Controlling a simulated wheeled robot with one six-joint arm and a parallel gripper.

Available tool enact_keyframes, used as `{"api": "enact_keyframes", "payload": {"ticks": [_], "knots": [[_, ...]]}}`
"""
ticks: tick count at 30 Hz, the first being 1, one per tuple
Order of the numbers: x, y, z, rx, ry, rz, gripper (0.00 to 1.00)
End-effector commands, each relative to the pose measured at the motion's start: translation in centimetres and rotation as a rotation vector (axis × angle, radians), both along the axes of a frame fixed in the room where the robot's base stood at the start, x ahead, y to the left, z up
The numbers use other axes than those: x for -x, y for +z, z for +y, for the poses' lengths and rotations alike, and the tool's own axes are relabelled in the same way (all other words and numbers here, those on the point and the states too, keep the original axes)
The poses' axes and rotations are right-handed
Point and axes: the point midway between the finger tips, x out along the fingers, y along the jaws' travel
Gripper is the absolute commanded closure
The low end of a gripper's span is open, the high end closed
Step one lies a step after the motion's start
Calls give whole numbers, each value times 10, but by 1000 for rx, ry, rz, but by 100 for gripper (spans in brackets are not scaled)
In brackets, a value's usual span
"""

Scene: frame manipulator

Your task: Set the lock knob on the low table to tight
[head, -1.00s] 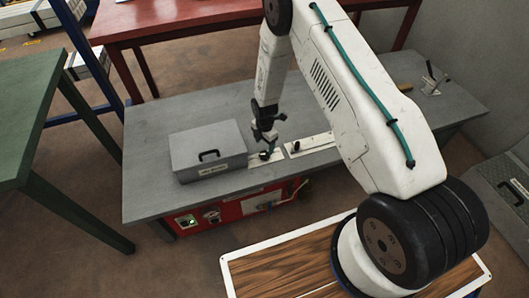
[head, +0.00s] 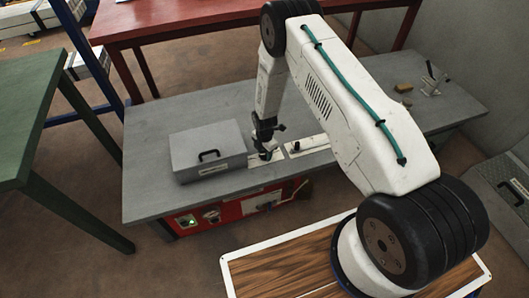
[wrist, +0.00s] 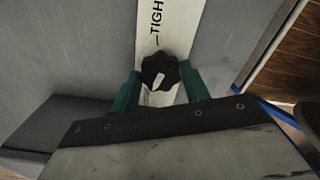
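The black lobed lock knob (wrist: 160,73) sits on a white plate (wrist: 172,22) marked "TIGHT" above it in the wrist view. A pale pointer mark shows on the knob's lower side, facing away from that word. My gripper (wrist: 160,88) has its two green fingers apart, one on each side of the knob. They are very close to its edge; I cannot tell whether they touch it. In the head view my gripper (head: 266,151) is down at the plate on the grey low table (head: 150,204), and largely hides the knob.
A grey lidded box (head: 208,148) stands just left of the plate. A second white plate (head: 315,143) with a dark knob or handle lies to the right. Small blocks (head: 403,88) and a metal fixture (head: 432,84) stand at the table's right end. A red table (head: 180,22) is behind.

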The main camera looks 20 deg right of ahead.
Motion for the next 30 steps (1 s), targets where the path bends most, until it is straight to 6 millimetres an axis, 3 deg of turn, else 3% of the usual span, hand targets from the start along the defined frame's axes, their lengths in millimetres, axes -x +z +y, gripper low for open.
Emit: {"api": "enact_keyframes", "payload": {"ticks": [14,30], "knots": [[0,0,0,0,-146,0,77],[0,0,0,0,-641,0,77]]}}
